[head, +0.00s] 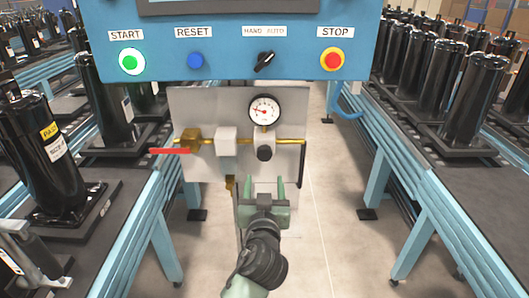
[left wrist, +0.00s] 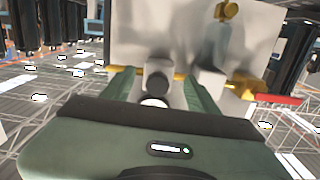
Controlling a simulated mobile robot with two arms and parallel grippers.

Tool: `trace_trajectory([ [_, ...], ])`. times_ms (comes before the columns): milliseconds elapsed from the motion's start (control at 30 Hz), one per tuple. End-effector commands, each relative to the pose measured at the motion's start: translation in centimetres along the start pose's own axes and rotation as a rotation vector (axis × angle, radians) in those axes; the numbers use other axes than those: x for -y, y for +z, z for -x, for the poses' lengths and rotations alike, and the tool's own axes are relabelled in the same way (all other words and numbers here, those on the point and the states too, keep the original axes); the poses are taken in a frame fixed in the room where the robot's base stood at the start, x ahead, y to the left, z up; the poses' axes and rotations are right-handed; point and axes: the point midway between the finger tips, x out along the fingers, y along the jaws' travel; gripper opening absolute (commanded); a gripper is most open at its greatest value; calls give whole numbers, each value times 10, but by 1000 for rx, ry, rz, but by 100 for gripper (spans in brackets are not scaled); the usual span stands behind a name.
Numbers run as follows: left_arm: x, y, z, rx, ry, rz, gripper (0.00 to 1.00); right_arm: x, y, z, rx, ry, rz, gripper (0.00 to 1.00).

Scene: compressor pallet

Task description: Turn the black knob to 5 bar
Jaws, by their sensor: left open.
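The black knob (head: 265,153) sits under the pressure gauge (head: 264,109) on the brass pipe of a grey panel. The gauge needle points left and slightly up; its numbers are too small to read. My left gripper (head: 266,183) is open and empty just below the knob in the head view, fingers pointing up at the panel. In the left wrist view, the knob (left wrist: 156,83) shows between the two open fingers (left wrist: 158,88), with the gauge's pale round edge (left wrist: 153,101) partly hidden below it. I cannot tell any contact. My right gripper is not in view.
A red lever (head: 170,151) sticks out left of the panel (head: 200,107). Above is a blue control box (head: 225,65) with START, RESET, HAND/AUTO and STOP controls. Conveyors with black compressors (head: 48,150) stand on both sides. The floor between is clear.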

Motion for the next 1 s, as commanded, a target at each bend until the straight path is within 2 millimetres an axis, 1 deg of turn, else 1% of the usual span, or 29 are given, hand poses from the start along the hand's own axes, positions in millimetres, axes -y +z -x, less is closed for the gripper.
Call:
trace_trajectory([
  [33, 0, -17, 2, -27, -6, 13, 59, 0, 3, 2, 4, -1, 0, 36],
  [100, 0, -29, 2, -47, -11, 25, 59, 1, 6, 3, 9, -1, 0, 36],
  [200, 1, -35, -6, -55, -14, 27, 59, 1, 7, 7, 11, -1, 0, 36],
  [500, 1, -37, -54, -53, -13, 26, 59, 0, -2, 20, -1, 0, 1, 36],
  [600, 1, -36, -65, -52, -13, 25, 59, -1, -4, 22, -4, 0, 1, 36],
  [733, 2, -36, -72, -52, -12, 27, 59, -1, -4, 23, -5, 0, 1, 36],
  [967, 2, -34, -73, -52, -12, 28, 59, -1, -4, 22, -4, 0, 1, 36],
  [1000, 2, -34, -73, -52, -12, 28, 57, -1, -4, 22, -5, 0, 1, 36],
])
